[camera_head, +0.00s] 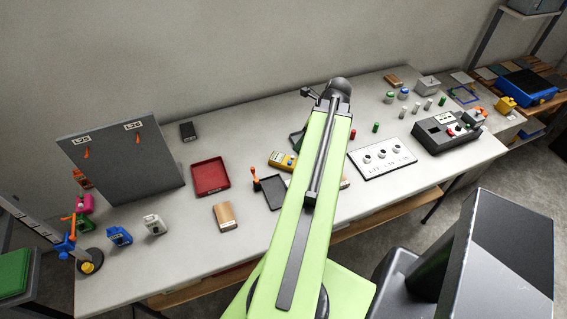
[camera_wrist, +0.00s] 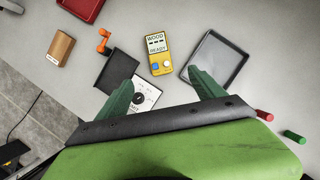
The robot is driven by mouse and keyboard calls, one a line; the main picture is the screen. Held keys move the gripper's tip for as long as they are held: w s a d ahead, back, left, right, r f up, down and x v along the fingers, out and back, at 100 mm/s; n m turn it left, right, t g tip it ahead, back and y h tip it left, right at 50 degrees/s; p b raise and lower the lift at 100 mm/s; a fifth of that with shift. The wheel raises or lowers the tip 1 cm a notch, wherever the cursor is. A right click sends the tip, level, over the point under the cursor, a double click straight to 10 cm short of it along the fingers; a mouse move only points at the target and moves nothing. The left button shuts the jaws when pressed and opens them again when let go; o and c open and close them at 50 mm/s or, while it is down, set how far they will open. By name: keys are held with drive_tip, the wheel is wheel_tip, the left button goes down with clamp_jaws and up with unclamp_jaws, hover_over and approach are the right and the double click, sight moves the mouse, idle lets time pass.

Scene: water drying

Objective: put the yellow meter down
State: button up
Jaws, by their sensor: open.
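The yellow meter (camera_wrist: 158,52) lies flat on the table, with a screen reading WOOD and READY and a blue and a light knob. It also shows in the head view (camera_head: 283,160), just left of my arm. My gripper (camera_wrist: 163,86) is open and empty, its two green fingers spread apart. In the wrist view the meter appears just beyond the fingertips, between their directions, apart from both. In the head view my arm hides the fingers.
A black plate (camera_wrist: 117,70) with an orange-handled stand (camera_wrist: 103,42) lies left of the meter. A grey-floored tray (camera_wrist: 216,60) lies right. A white dial card (camera_wrist: 144,97) shows between the fingers. A wooden block (camera_wrist: 60,48) and red tray (camera_head: 210,176) are further left.

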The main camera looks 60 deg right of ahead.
drive_tip(key=b, duration=0.9)
hover_over(286, 160)
drive_tip(key=s, duration=0.3)
drive_tip(key=f, duration=0.9)
drive_tip(key=shift+d+f, duration=0.35)
drive_tip(key=shift+f, duration=0.05)
drive_tip(key=shift+w+f, duration=0.3)
drive_tip(key=shift+r, duration=0.1)
drive_tip(key=b+x, duration=0.5)
drive_tip(key=shift+w+a, duration=0.15)
clamp_jaws()
drive_tip(key=shift+r+p, duration=0.1)
drive_tip(key=shift+p, duration=0.2)
